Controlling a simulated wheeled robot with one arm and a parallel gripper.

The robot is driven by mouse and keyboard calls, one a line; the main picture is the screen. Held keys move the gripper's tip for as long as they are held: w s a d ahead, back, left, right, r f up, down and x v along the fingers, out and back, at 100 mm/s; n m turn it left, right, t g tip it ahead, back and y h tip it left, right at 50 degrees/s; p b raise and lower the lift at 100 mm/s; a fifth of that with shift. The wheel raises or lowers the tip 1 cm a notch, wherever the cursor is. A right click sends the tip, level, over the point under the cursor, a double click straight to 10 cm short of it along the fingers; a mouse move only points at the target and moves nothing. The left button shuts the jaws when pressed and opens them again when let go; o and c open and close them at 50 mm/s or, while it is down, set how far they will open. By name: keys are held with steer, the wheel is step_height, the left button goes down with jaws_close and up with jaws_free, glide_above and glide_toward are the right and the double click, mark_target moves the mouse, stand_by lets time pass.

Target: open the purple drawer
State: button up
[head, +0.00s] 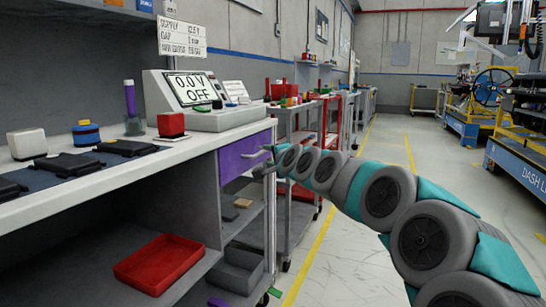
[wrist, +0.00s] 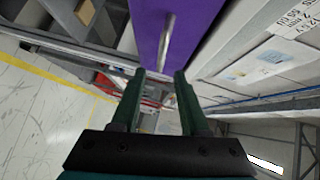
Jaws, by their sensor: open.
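The purple drawer (head: 238,163) sits under the white bench top, and its front looks flush with the bench. Its pale bar handle (head: 257,153) sticks out from the front. In the wrist view the purple front (wrist: 201,20) fills the top middle, with the metal handle (wrist: 167,42) running up and down in the picture. My gripper (wrist: 160,76) is open, its two dark green fingers pointing at the handle. The handle's near end lies in line with the gap between the fingertips; I cannot tell whether it is inside. In the head view my gripper (head: 267,163) is small beside the handle.
The bench top (head: 100,182) holds a power supply (head: 195,100), a red block (head: 171,124) and dark pads. A red tray (head: 161,263) and a grey bin (head: 237,270) sit on lower shelves. A cart (head: 298,205) stands behind. The aisle floor (head: 345,265) beside the bench is clear.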

mark_target(262, 153)
steer(key=shift+w+a, duration=0.25)
steer(key=shift+w, duration=0.3)
steer(key=x, duration=0.5)
steer(key=shift+w+a, duration=0.1)
steer(key=shift+w, duration=0.05)
steer(key=shift+w+a+f, duration=0.15)
steer(key=shift+w+a, duration=0.1)
steer(key=shift+w, duration=0.25)
steer(key=shift+c, duration=0.3)
jaws_close()
stand_by(0.4)
